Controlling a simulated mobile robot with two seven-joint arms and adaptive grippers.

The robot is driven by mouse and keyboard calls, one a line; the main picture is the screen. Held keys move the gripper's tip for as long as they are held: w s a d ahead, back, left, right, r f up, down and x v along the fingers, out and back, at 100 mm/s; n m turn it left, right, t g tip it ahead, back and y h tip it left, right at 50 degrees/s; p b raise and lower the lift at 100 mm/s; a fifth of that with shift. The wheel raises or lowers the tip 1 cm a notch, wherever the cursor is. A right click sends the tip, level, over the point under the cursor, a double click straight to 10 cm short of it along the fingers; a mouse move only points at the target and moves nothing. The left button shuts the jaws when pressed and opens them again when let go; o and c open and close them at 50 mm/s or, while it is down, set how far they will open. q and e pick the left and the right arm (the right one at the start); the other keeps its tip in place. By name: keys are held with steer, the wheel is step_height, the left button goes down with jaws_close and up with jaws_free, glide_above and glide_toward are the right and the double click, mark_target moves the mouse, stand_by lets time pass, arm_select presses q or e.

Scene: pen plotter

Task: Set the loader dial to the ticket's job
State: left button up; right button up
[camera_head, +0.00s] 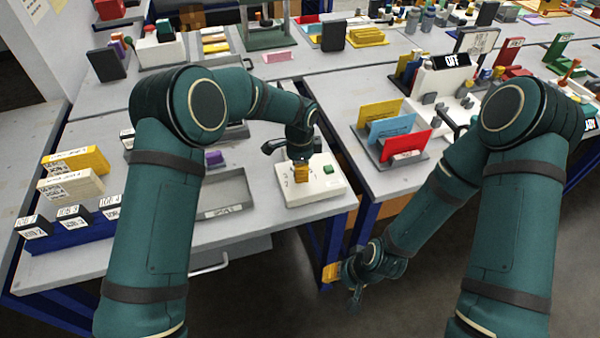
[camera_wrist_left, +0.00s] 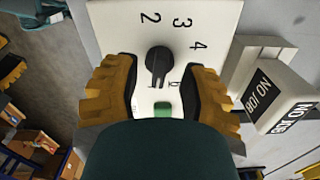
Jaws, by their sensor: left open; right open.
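The loader is a white box (camera_head: 318,194) near the right end of the left table, with a green button (camera_head: 328,169). In the left wrist view its black dial (camera_wrist_left: 159,62) shows, with 2, 3 and 4 printed around it and the green button (camera_wrist_left: 162,109) below. The knob's narrow bar seems to point down, away from the numbers; its exact setting is unclear. My left gripper (camera_head: 300,170) is open over the loader, its yellow fingers on either side of the dial, apart from it. My right gripper (camera_head: 345,278) is open, hanging low beside the table edge. I cannot identify a ticket.
A sign block (camera_wrist_left: 272,98) reading NO JOB stands beside the loader. A grey tray (camera_head: 222,210) lies left of it. Several labelled black blocks (camera_head: 72,213) stand in a blue rack at far left. Coloured cards (camera_head: 392,130) and an OFF display (camera_head: 452,60) are on the right table.

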arm_select(q)
steer(key=shift+f, duration=0.65)
jaws_close()
